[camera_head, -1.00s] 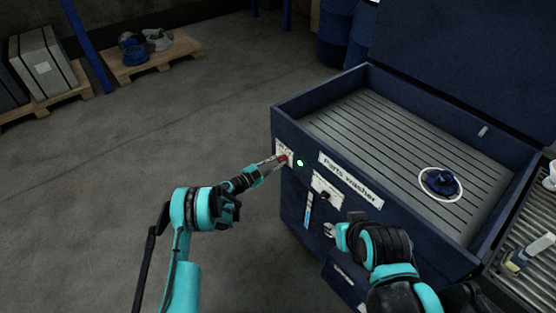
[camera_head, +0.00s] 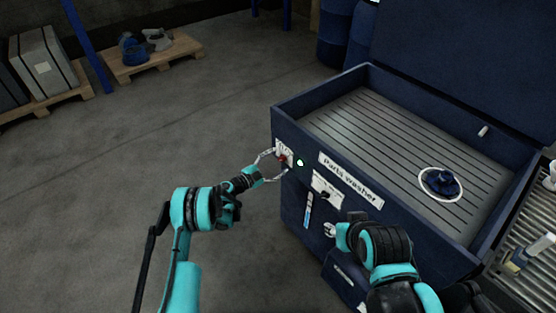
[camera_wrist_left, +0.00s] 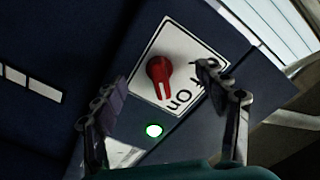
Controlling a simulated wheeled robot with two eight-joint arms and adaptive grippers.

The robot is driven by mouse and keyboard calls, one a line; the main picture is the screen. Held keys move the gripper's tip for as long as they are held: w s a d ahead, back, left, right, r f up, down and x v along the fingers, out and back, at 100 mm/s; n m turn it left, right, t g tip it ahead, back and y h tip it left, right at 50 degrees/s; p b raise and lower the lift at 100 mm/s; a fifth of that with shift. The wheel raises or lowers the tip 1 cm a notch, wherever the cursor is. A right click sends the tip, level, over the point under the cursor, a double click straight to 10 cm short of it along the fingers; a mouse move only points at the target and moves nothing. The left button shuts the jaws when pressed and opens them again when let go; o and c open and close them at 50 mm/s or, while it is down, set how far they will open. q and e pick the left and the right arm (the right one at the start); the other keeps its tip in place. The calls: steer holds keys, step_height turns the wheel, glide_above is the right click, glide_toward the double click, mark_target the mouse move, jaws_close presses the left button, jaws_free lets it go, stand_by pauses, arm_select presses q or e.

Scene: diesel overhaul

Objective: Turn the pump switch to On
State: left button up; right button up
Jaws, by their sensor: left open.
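The pump switch is a red knob (camera_wrist_left: 160,72) on a white plate with an "On" label. It also shows in the head view (camera_head: 283,159) at the left end of the washer's front. The knob's white mark points toward the lower edge of the plate, close to "On". A green lamp (camera_wrist_left: 153,130) beside the plate is lit. My left gripper (camera_head: 273,164) is open, its fingers spread to either side of the knob, apart from it. My right gripper (camera_head: 331,230) is by the washer's front panel; its finger opening is not clear.
The blue parts washer (camera_head: 292,187) has a slatted top with a dark blue part (camera_head: 440,182) inside a white ring. A second dial (camera_head: 325,195) and a gauge sit on the front. A roller conveyor (camera_head: 525,245) stands at right.

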arm_select(q)
steer(key=shift+a, duration=0.1)
steer(key=v, duration=0.7)
stand_by(0.4)
steer(key=s+a+r+n+g+y, duration=0.1)
steer(key=s+a+r+n+y, duration=0.3)
steer(key=r, duration=0.6)
steer(key=s+d+r+n+g+y, duration=0.1)
steer(key=s+r+n+g+y, duration=0.15)
steer(key=s+r+n, duration=0.55)
steer(key=s+a+r+n+y, duration=0.1)
steer(key=s+a+n+y, duration=0.3)
steer(key=s, duration=0.9)
steer(key=s+a+r+n+y, duration=0.2)
steer(key=s+a+n+y, duration=0.1)
steer(key=s+a, duration=0.6)
steer(key=s+y, duration=0.1)
steer(key=s, duration=0.3)
steer(key=shift+r+n, duration=0.25)
steer(key=shift+n, duration=0.15)
